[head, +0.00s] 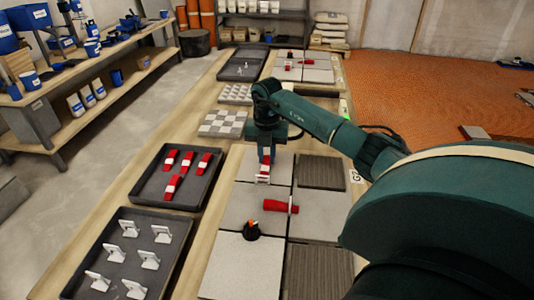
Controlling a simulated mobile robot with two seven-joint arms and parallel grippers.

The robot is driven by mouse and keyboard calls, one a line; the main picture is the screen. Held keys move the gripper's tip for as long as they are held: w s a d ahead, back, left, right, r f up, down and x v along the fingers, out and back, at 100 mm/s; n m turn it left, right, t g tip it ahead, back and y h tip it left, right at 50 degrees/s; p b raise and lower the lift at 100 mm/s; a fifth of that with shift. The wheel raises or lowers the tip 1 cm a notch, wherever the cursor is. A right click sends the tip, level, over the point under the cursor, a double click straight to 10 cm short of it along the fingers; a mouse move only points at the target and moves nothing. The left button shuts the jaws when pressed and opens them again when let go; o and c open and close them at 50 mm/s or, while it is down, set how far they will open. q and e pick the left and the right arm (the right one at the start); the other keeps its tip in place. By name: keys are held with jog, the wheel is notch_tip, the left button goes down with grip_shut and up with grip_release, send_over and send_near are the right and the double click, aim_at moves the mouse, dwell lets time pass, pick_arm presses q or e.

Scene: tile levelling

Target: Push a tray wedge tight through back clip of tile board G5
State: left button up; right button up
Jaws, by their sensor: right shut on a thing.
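The tile board (222,285) carries grey tiles and darker ribbed tiles; a partly hidden label starting with G (354,176) is at its right edge. My right gripper (265,160) points down over the back tiles, shut on a red wedge (266,158). The wedge is at a white clip (262,180) in the tile joint; how deep it sits in the clip is too small to tell. Another red wedge (275,205) lies through a front white clip (293,208). The wedge tray (148,191) at the left holds several red wedges (187,160). My left gripper is out of view.
A dark tray (128,217) of white clips stands front left. A black and orange object (251,231) sits on a front tile. Mosaic sheets (222,123), a far tray (242,65) and another tile board (318,75) are farther back. My right arm covers the right side.

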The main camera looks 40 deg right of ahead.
aim_at(264, 172)
jog(key=shift+s+a+p, duration=0.2)
jog(key=shift+p, duration=0.1)
jog(key=shift+s+a+p, duration=0.4)
jog(key=shift+a+p, duration=0.1)
jog(key=shift+s+a, duration=0.1)
dwell(0.3)
jog(key=shift+s+a+p, duration=0.7)
jog(key=shift+a+p, duration=0.25)
dwell(0.8)
dwell(0.5)
jog(key=o, duration=0.9)
jog(key=shift+o, duration=0.2)
